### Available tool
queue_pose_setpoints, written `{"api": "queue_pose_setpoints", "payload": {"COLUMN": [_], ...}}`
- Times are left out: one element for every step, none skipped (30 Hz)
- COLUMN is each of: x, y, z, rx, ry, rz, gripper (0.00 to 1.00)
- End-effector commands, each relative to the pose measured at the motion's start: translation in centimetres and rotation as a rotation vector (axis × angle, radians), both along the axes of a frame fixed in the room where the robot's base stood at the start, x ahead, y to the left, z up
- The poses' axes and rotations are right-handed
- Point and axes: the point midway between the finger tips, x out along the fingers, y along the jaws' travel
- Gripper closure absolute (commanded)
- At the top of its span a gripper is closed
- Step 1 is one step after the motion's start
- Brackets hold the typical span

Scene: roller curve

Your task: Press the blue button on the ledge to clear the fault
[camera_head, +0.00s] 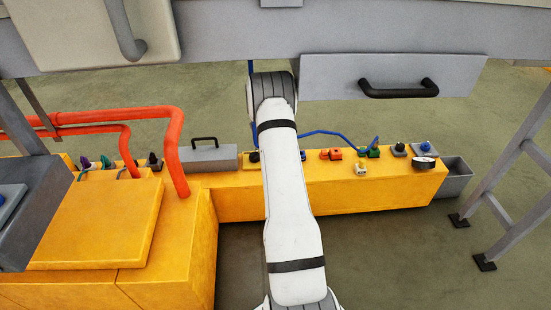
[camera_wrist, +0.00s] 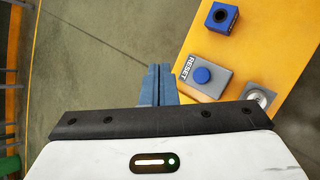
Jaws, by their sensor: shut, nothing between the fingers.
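The blue button (camera_wrist: 202,75) is a round cap on a grey box (camera_wrist: 212,73) marked RESET, which sits on the yellow ledge (camera_wrist: 268,40) in the wrist view. My gripper (camera_wrist: 158,72) is shut and empty. In that view its fingertips are left of the RESET box, over the floor beside the ledge, and apart from the button. In the head view, a blue button (camera_head: 425,146) on a grey base stands near the right end of the ledge (camera_head: 385,188); I cannot tell if it is the same one. My arm hides my gripper there.
Near the RESET box are a blue box with a dark knob (camera_wrist: 222,17) and a round silver fitting (camera_wrist: 259,97). In the head view, several small fittings line the ledge. A grey panel with a black handle (camera_head: 398,90) hangs above. Orange pipes (camera_head: 172,150) rise at left.

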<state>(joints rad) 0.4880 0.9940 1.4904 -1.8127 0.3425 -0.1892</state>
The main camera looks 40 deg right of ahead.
Motion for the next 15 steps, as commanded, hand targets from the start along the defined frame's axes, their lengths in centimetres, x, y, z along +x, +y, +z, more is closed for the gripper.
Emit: {"api": "queue_pose_setpoints", "payload": {"x": [-0.1,-0.2,-0.2,-0.3,-0.3,-0.3,-0.4,-0.4,-0.4,-0.4,-0.4,-0.4,-0.4,-0.4,-0.4], "y": [-0.2,-0.2,-0.3,-0.4,-0.4,-0.4,-0.5,-0.5,-0.5,-0.5,-0.5,-0.5,-0.5,-0.5,-0.5], "z": [0.0,0.0,0.0,0.0,-0.1,-0.2,-0.3,-0.5,-0.7,-1.0,-1.2,-1.6,-1.9,-2.3,-2.8], "rx": [0.0,0.001,0.0,0.0,0.0,0.001,0.001,0.0,0.0,0.0,0.0,0.0,0.001,0.001,0.001], "ry": [0.0,-0.001,-0.001,0.0,0.0,0.0,0.0,0.0,0.001,0.001,0.001,0.001,0.002,0.001,0.0], "rz": [-0.004,-0.005,-0.007,-0.008,-0.008,-0.009,-0.009,-0.01,-0.01,-0.01,-0.01,-0.01,-0.011,-0.012,-0.011], "gripper": [1.0,1.0,1.0,1.0,1.0,1.0,1.0,1.0,1.0,1.0,1.0,1.0,1.0,1.0,1.0]}}
